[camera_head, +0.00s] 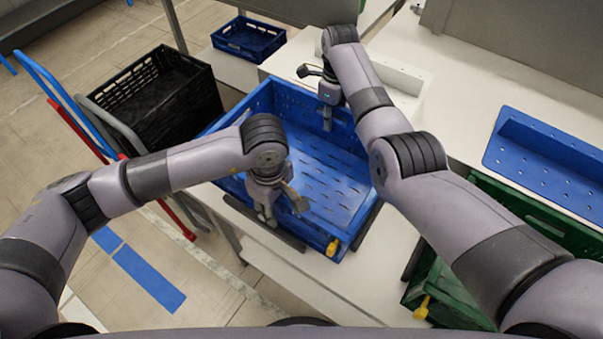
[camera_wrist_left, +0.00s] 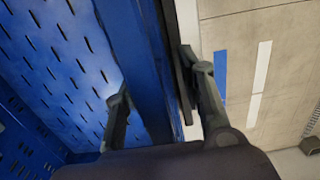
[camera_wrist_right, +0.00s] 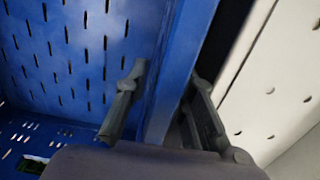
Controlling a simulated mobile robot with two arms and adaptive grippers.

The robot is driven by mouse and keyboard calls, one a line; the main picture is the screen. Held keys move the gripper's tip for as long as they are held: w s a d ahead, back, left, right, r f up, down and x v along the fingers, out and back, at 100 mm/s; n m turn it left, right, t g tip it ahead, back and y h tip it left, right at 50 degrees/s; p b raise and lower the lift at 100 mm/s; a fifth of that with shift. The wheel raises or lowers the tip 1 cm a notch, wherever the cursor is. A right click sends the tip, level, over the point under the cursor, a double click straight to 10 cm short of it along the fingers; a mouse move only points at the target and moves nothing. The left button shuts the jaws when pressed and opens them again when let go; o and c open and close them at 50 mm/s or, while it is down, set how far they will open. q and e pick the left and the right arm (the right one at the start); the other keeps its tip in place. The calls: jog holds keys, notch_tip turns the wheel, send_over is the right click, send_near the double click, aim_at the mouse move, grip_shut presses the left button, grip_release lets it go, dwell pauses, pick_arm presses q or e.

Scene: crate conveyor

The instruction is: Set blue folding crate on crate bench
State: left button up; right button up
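The blue folding crate (camera_head: 338,192) is open-topped with slotted walls and floor. It sits upright in the middle of the head view over a white bench top (camera_head: 305,283), with dark strips along its lower sides. My left gripper (camera_head: 280,207) is open around the crate's near-left wall, one finger inside and one outside. The wall rim (camera_wrist_left: 145,75) runs between its fingers. My right gripper (camera_head: 318,100) is open around the far-right wall, whose rim (camera_wrist_right: 172,75) passes between its fingers. Whether any fingertip touches a wall is hard to tell.
A black crate (camera_head: 165,100) stands at the left by a hand truck (camera_head: 75,115). A small blue crate (camera_head: 248,38) is behind. A green crate (camera_head: 445,290) and a blue perforated panel (camera_head: 545,155) lie to the right. A white block (camera_head: 400,82) stands behind the right arm.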

pick_arm(q)
jog(key=shift+f, duration=0.25)
pick_arm(e)
jog(key=shift+f, duration=0.3)
pick_arm(q)
jog(key=shift+c, duration=0.2)
pick_arm(e)
jog(key=shift+c, duration=0.3)
pick_arm(q)
jog(key=c, duration=0.6)
pick_arm(e)
grip_shut()
pick_arm(q)
grip_shut()
pick_arm(e)
jog(key=shift+r, duration=0.15)
